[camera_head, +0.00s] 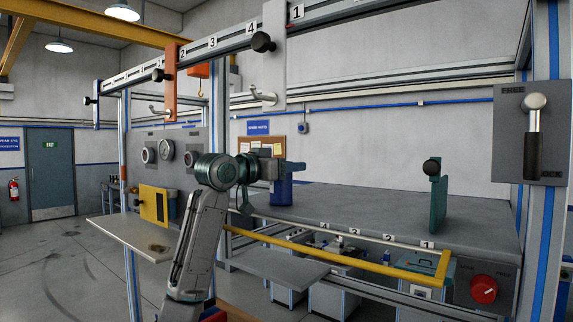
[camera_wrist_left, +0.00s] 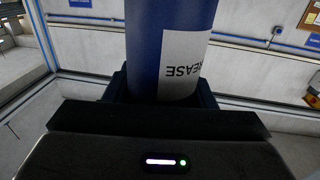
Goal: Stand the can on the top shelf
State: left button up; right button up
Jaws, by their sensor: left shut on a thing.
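The can (camera_head: 281,191) is blue, and the left wrist view shows it (camera_wrist_left: 172,45) with a white label reading upside down there. My left gripper (camera_head: 281,170) is shut around it, and the gripper covers part of it in the head view. The can looks upright, at the left part of a wide grey shelf surface (camera_head: 375,210). I cannot tell whether its base touches that surface. My right gripper is not in view.
A teal upright plate with a black knob (camera_head: 432,170) stands on the grey surface at right. A yellow bar (camera_head: 330,257) runs along the front below it. A beige panel (camera_head: 125,236) and a grey panel (camera_head: 270,266) jut out lower left. The surface's middle is clear.

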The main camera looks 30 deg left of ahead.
pick_arm(q)
jog(key=shift+w, duration=0.15)
jog(key=o, duration=1.2)
jog(key=shift+d, duration=0.2)
jog(key=shift+c, duration=0.2)
jog(key=shift+s+a, duration=0.15)
jog(key=shift+s, duration=0.1)
jog(key=b+v, duration=0.7)
jog(key=v, duration=0.4)
jog(key=shift+s, duration=0.3)
